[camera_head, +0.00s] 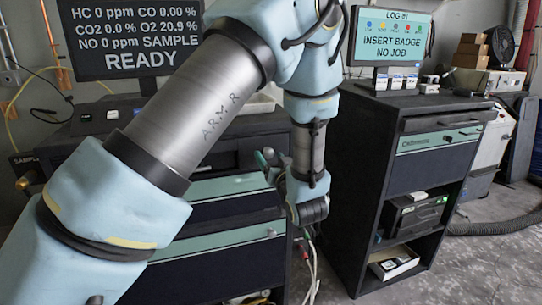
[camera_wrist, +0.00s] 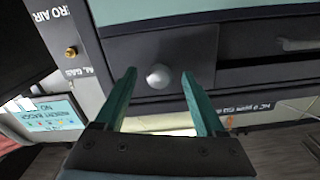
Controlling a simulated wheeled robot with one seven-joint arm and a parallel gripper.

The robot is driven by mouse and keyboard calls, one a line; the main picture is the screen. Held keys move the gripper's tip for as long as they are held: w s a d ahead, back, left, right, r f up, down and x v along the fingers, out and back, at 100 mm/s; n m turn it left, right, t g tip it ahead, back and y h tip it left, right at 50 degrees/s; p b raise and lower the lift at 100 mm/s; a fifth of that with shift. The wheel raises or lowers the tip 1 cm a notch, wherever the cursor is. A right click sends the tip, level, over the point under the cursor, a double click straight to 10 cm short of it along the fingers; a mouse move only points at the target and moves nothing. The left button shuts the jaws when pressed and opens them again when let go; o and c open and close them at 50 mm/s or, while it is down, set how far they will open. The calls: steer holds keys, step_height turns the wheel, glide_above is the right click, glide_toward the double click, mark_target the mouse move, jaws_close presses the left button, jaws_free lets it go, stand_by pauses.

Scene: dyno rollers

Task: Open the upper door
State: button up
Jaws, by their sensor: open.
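My gripper (camera_wrist: 158,77) is open, with two dark teal fingers pointing at a dark cabinet front in the wrist view. A round grey knob (camera_wrist: 158,78) on a dark panel (camera_wrist: 205,55) appears between the fingertips. Neither finger is seen closed on it, and the depth gap is unclear. In the head view my gripper (camera_head: 267,162) is partly visible, close to the left cabinet (camera_head: 240,208).
A second dark cabinet (camera_head: 388,125) with a drawer and open shelves stands to the right. Monitors (camera_head: 130,35) (camera_head: 393,50) stand on both cabinets. Hoses (camera_head: 310,265) hang near my wrist. A brass fitting (camera_wrist: 71,51) sticks out beside the panel.

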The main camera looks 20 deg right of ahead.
jaws_close()
stand_by(0.6)
stand_by(0.8)
